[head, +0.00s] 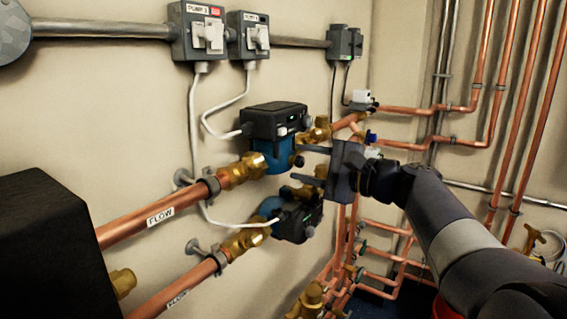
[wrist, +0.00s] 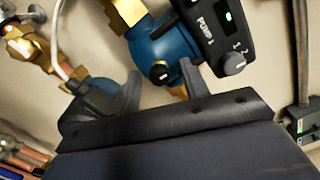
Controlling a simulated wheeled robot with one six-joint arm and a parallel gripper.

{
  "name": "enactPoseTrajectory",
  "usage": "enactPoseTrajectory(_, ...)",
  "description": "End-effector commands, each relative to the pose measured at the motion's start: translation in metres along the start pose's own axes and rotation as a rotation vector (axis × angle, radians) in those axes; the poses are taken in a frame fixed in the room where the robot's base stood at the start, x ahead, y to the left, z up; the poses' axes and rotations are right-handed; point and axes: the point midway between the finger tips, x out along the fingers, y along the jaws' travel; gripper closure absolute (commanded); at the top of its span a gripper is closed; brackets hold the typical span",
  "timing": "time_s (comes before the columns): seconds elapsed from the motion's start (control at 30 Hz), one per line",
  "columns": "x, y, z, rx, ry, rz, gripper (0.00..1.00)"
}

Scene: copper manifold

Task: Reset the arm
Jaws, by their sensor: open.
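My gripper (head: 298,164) is open and empty, with its two fingers pointing left in the head view. It is in front of the two pumps, close to the brass fittings at their right side. The upper pump (head: 275,122) has a blue body and a black box with a small green light.
Copper flow pipes (head: 160,215) run to the pumps from the left. Two grey switch boxes (head: 203,32) hang above on the wall. Copper pipes (head: 400,111) and valves crowd the right. A black box (head: 50,245) fills the lower left.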

Motion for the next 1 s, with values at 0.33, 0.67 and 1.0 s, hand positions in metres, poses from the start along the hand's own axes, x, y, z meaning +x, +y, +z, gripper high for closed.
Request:
enactPoseTrajectory(0.33,-0.0002,-0.0040,0.0013,0.254,0.000,0.002,0.57)
enactPoseTrajectory(0.67,-0.0002,-0.0041,0.0015,0.481,0.000,0.001,0.57)
enactPoseTrajectory(1.0,-0.0002,-0.0038,0.0014,0.707,0.001,0.002,0.57)
